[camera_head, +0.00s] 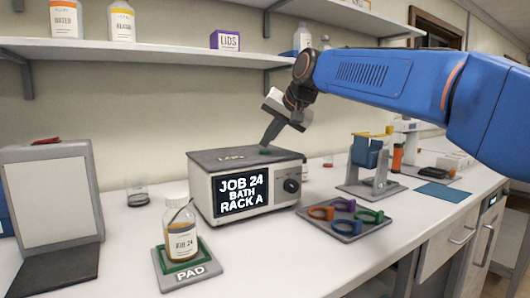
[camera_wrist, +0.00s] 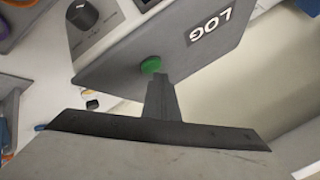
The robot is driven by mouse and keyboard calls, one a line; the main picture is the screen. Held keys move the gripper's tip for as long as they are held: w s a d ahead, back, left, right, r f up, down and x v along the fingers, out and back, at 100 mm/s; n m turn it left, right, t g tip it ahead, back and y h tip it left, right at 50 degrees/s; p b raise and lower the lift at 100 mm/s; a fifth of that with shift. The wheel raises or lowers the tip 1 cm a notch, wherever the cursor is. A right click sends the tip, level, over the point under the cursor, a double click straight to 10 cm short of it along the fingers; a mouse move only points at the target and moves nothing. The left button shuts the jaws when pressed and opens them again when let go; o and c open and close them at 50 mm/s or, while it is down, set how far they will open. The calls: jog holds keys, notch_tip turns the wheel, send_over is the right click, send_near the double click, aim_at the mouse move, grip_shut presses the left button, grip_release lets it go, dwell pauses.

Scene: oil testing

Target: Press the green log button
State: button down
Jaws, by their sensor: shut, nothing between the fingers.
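The green log button (camera_wrist: 151,65) sits on the grey top of the box-shaped instrument, beside a "LOG" label (camera_wrist: 211,27). In the head view the button (camera_head: 265,150) is a small green spot near the right of the instrument's top. The instrument (camera_head: 245,188) has a screen reading "JOB 24 BATH RACK A" and a dark knob. My gripper (camera_head: 266,142) is shut and empty, pointing down with its tip right at the button. In the wrist view the shut fingers (camera_wrist: 160,84) partly overlap the button's edge. I cannot tell whether they touch it.
A jar labelled "JOB 24" (camera_head: 181,230) stands on the green-edged pad (camera_head: 206,272) at the front left. A tray (camera_head: 345,236) with several coloured rings lies right of the instrument. A blue device (camera_head: 366,155) stands behind it. A shelf (camera_head: 150,50) runs above.

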aim_at(268, 152)
jog(key=shift+r, duration=0.35)
jog(key=shift+r, duration=0.1)
jog(key=shift+r, duration=2.4)
